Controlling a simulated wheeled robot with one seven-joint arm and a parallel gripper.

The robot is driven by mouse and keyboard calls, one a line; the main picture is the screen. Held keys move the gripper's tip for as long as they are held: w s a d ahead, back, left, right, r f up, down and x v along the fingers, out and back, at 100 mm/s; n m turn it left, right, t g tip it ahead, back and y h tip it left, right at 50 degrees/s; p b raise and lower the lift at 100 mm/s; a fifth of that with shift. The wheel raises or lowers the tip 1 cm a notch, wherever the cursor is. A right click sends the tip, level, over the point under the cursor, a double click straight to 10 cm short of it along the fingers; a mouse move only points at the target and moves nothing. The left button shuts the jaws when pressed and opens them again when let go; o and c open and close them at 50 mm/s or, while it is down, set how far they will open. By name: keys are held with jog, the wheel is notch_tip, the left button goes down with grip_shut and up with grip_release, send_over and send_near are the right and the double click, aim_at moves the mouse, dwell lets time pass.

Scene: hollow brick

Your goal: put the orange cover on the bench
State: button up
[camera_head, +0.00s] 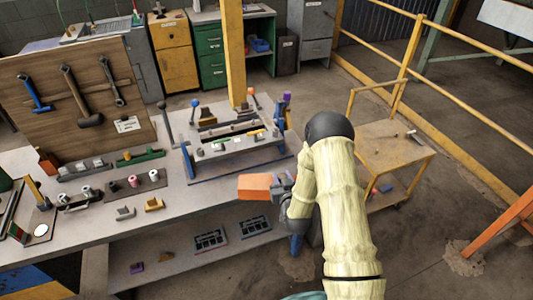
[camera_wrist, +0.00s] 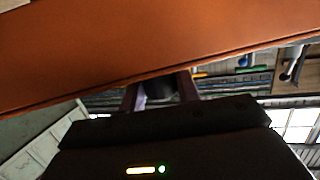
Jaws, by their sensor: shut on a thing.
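The orange cover (camera_head: 257,187) is in my gripper (camera_head: 281,186), at the bench's front right edge in the head view. My gripper is shut on its right end. The cover looks held above the level of the bench top, but how far is hard to tell. In the wrist view the cover (camera_wrist: 140,45) fills the upper part of the picture, tilted. The gripper's fingertips are mostly hidden behind it. The grey bench (camera_head: 90,220) runs from the left to the middle of the head view.
A metal fixture (camera_head: 235,142) with levers stands on the bench behind the cover. Small parts (camera_head: 126,184) lie along the bench's left half. A tool board (camera_head: 75,95) stands at the back left. A yellow cart (camera_head: 395,150) is right of my arm. The bench front near the middle has bare room.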

jog(key=s+d+f+h, duration=0.1)
jog(key=s+d+f, duration=0.25)
jog(key=f, duration=0.25)
jog(key=shift+m, duration=0.5)
jog(key=r+p, duration=0.7)
jog(key=shift+s+r, duration=0.2)
jog(key=shift+r, duration=0.1)
jog(key=shift+f, duration=0.1)
